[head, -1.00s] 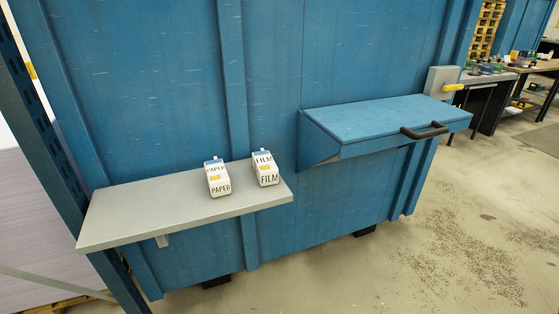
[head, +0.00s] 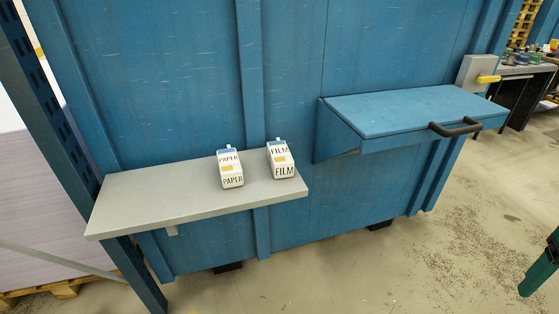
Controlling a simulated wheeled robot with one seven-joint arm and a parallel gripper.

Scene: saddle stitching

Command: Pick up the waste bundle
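Two small white bundles with blue tops and yellow patches stand side by side on a grey shelf (head: 130,207) in the head view. The left one, the paper bundle (head: 231,170), is lettered PAPER. The right one, the film bundle (head: 282,160), is lettered FILM. A narrow gap separates them. Both sit toward the right end of the shelf, and nothing is holding them. My gripper is not in view.
A blue hatch (head: 410,108) with a black handle (head: 455,128) juts from the blue wall (head: 290,60) on the right. A grey box with a yellow lever (head: 488,79) is beside it. A blue post (head: 50,130) stands left. Floor (head: 400,275) in front is mostly clear.

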